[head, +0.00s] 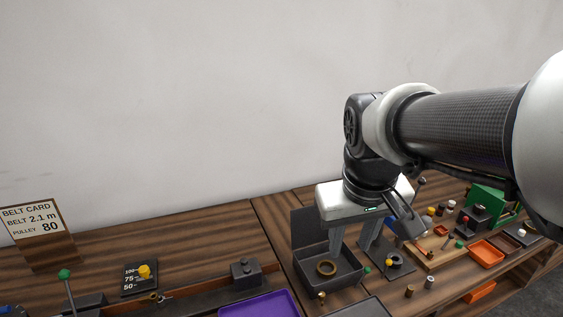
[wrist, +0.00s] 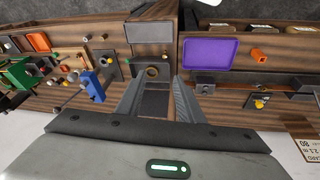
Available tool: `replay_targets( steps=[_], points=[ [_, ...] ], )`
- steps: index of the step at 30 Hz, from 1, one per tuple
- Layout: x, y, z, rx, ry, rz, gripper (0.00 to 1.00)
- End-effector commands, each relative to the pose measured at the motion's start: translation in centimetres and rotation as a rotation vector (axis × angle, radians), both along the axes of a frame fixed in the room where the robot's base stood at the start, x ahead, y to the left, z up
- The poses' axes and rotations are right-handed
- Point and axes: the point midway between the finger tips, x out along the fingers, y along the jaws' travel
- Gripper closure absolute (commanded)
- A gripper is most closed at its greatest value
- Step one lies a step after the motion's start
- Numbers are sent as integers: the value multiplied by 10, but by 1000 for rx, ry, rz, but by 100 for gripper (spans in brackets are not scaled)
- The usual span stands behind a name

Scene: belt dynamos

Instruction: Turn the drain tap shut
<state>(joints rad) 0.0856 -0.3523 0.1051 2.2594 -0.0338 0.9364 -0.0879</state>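A small brass fitting (head: 321,297) at the front left of an open dark grey box (head: 344,284) looks like the drain tap. It is too small to tell how its handle is turned. The box also shows in the wrist view (wrist: 153,98), with a brass ring (head: 326,268) inside. My gripper (head: 351,248) points down above the box. Its two fingers stand wide apart with nothing between them, as the wrist view (wrist: 158,82) shows. It is apart from the brass fitting.
A purple tray (head: 259,304) lies left of the box. Farther right are orange trays (head: 486,252), loose cylinders and a green stand (head: 487,205).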

Motion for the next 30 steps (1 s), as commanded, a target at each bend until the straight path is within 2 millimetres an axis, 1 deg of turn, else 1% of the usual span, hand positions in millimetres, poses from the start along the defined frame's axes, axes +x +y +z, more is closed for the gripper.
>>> replay_targets(
  steps=[1, 3, 5, 6, 9, 12, 16, 20, 22, 26, 30],
  points=[
    [19, 0, -14, -7, 53, 22, 66],
    [42, 1, -30, -13, 112, 57, 66],
    [61, 2, -45, -13, 157, 87, 66],
    [72, 2, -55, -10, 186, 105, 66],
    [94, 4, -80, 5, 242, 144, 66],
    [108, 5, -98, 19, 279, 171, 66],
    [116, 6, -110, 29, 300, 189, 66],
    [117, 6, -121, 30, 305, 192, 66],
    [116, 6, -130, 30, 306, 191, 66],
    [116, 6, -157, 32, 309, 191, 66],
    [116, 7, -188, 31, 308, 191, 66]
  ],
)
